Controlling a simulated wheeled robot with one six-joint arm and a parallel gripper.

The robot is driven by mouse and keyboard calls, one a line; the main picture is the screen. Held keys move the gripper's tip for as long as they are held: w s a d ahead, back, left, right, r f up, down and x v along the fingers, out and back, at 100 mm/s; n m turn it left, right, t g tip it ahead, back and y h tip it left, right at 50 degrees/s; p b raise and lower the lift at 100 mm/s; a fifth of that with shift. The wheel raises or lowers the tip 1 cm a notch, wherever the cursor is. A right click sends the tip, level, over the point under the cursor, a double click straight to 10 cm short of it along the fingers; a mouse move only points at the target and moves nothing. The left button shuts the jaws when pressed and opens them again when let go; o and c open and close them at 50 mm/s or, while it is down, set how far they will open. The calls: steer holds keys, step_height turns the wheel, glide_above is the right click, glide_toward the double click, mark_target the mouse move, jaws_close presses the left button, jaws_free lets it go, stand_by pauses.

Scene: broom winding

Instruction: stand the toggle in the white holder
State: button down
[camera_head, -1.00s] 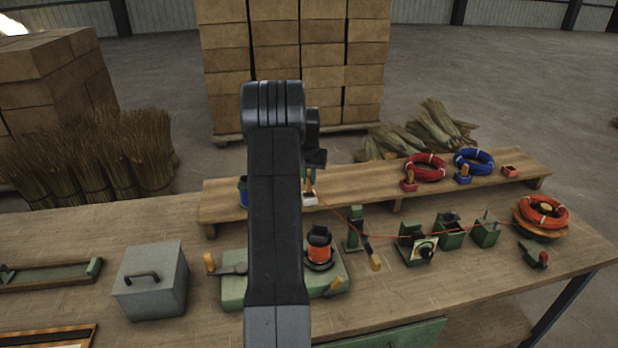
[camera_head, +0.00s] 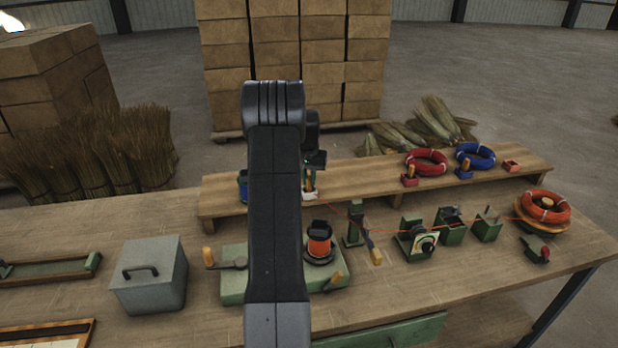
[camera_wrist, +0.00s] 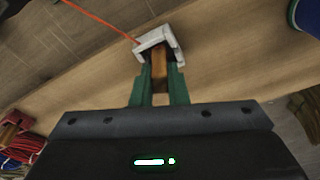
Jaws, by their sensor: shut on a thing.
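The wooden toggle (camera_wrist: 160,68) is between the two green fingers of my gripper (camera_wrist: 159,82), which is shut on it. The white holder (camera_wrist: 157,38) is at the fingertips in the wrist view, and its walls surround the toggle's far end. How deep the toggle sits is hidden. In the head view the white holder (camera_head: 308,197) is on the raised wooden shelf, with my gripper (camera_head: 309,184) right above it. My arm covers part of that area. An orange cord (camera_wrist: 100,18) runs off from the holder.
A blue container (camera_head: 243,188) stands on the shelf (camera_head: 350,177) left of the holder. Red and blue coils (camera_head: 474,157) and small coloured holders are to the right. Below are an orange spool (camera_head: 319,240), green fixtures and a grey lidded box (camera_head: 150,278).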

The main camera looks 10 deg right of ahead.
steer(key=shift+f, duration=0.3)
steer(key=c, duration=1.3)
jaws_free()
steer(key=shift+c, duration=0.2)
step_height(320, 180, up, 14)
steer(key=s+b, duration=0.1)
steer(key=s, duration=0.1)
steer(key=shift+a+b, duration=0.35)
steer(key=shift+b, duration=0.05)
steer(key=shift+f, duration=0.15)
